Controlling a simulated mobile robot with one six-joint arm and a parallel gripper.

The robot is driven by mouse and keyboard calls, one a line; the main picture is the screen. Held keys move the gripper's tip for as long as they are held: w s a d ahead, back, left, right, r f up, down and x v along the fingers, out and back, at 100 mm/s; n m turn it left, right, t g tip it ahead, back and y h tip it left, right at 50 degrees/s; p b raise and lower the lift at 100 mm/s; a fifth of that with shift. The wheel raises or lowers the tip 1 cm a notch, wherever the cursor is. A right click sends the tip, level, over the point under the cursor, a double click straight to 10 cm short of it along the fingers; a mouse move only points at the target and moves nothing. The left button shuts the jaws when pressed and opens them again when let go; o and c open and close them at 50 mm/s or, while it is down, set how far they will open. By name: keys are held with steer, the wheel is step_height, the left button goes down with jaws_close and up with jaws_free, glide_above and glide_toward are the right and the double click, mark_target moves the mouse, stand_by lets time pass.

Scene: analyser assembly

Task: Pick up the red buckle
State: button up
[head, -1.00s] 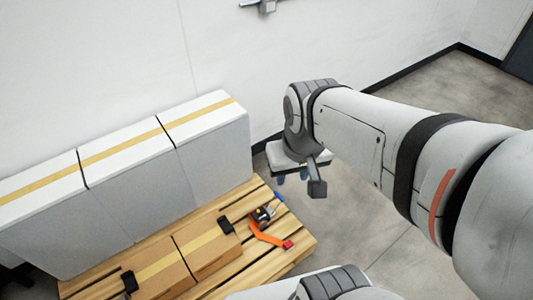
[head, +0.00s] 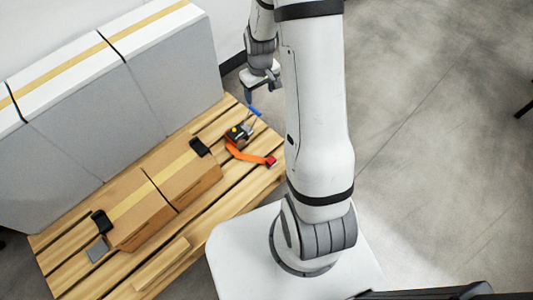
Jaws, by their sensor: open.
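The red buckle (head: 271,161) is a small red piece at the right end of an orange strap (head: 245,153), near the right edge of the wooden pallet. My gripper (head: 262,92) hangs beyond the pallet's far right corner, above and apart from the buckle in the picture. Its jaws are open and I see nothing between them.
A dark tape-measure-like object (head: 237,133) lies against the strap, with a blue-ended item (head: 254,110) behind it. Cardboard boxes (head: 185,180) with black pieces sit on the pallet (head: 210,209). Tall grey-white boxes (head: 165,75) stand behind. Floor right of my arm is clear.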

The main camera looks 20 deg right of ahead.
step_height(320, 180, down, 21)
steer(key=w+d+b, duration=0.2)
steer(key=d+b, duration=0.1)
steer(key=b, duration=0.3)
steer(key=n+g+b, duration=0.1)
steer(key=n+b, duration=0.1)
steer(key=b, duration=0.3)
glide_above(271, 160)
steer(key=f, duration=2)
steer(key=shift+w+d+f, duration=0.15)
steer(key=shift+w+f, duration=0.1)
steer(key=shift+w, duration=0.05)
steer(key=f, duration=0.1)
steer(key=f+b, duration=0.1)
steer(key=f, duration=0.1)
steer(key=f+b, duration=0.1)
steer(key=f, duration=0.1)
steer(key=shift+s+f, duration=0.15)
steer(key=shift+s, duration=0.15)
steer(key=c, duration=0.8)
